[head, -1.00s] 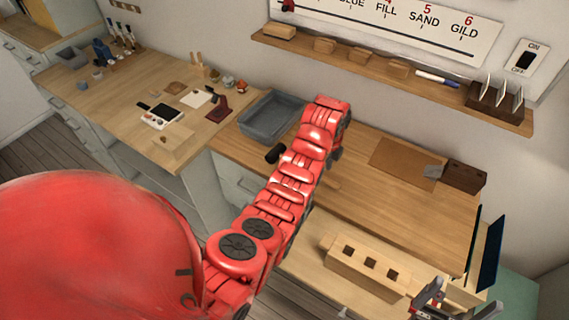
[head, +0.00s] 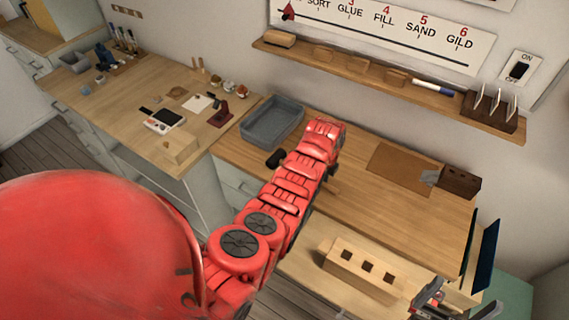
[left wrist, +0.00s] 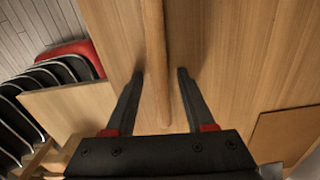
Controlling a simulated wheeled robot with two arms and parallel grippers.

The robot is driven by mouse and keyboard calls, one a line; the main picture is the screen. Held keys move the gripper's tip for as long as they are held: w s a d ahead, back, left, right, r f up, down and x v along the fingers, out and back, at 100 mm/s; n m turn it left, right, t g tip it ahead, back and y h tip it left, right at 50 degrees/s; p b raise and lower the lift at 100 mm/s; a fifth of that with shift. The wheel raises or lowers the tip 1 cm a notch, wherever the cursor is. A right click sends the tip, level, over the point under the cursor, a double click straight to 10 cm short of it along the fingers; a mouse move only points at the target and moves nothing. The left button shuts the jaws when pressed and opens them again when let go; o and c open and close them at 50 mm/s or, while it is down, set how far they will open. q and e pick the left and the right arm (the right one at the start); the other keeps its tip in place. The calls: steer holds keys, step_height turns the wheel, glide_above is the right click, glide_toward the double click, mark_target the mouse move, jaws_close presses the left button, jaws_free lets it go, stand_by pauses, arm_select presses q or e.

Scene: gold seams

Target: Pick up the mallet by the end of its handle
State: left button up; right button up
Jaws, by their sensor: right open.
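The mallet's black head (head: 274,159) lies on the wooden bench, left of my left arm in the head view. My arm covers most of its handle there. In the left wrist view the pale wooden handle (left wrist: 156,60) runs between the two fingers of my left gripper (left wrist: 160,75), with a gap on each side. That gripper is open, and the handle's end shows near the palm. In the head view my left gripper is hidden behind the arm. My right gripper (head: 432,297) is at the bottom right, open, away from the mallet.
A grey tray (head: 272,122) stands behind the mallet head. A brown mat (head: 400,166) and a dark block (head: 460,182) lie at the bench's right. A wooden block with square holes (head: 362,268) sits in front, lower. The bench between is mostly clear.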

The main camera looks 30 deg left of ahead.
arm_select(q)
jaws_close()
steer(key=shift+r, duration=0.1)
stand_by(0.3)
